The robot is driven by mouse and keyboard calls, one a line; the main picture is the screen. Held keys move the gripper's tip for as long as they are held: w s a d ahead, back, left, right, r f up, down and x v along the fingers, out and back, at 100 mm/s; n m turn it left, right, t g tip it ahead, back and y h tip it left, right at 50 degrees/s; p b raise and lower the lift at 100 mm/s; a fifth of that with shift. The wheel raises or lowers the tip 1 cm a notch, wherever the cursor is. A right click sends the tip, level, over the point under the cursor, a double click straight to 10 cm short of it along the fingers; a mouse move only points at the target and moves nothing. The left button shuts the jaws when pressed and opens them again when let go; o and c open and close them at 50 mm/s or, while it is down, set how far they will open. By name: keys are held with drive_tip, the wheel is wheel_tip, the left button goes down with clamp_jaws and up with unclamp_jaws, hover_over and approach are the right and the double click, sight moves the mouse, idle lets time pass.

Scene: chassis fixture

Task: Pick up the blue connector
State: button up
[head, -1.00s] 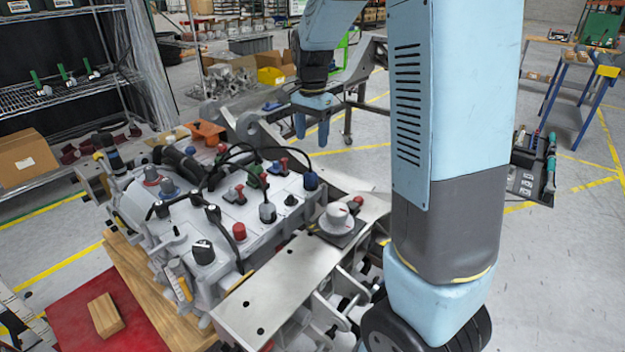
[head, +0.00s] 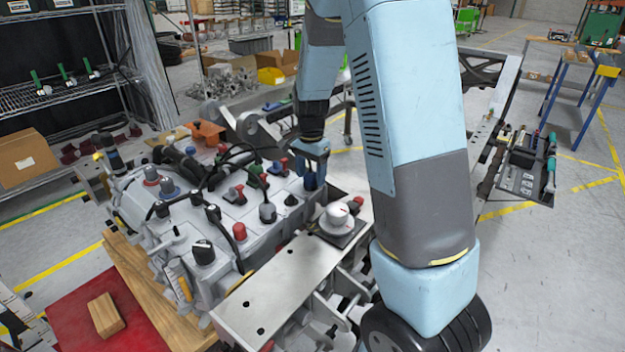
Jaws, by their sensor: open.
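A dark blue connector (head: 311,183) stands upright at the far right corner of the grey chassis (head: 225,228). Another blue-topped part (head: 168,187) sits on the left of the chassis, away from my gripper.
Red-topped switches (head: 283,166), black cables (head: 235,153) and a white dial (head: 337,215) crowd close to the connector. A bare metal plate (head: 275,278) lies in front. A wooden block (head: 105,315) rests on a red mat at the lower left.

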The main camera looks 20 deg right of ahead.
drive_tip(key=shift+f, duration=0.75)
clamp_jaws()
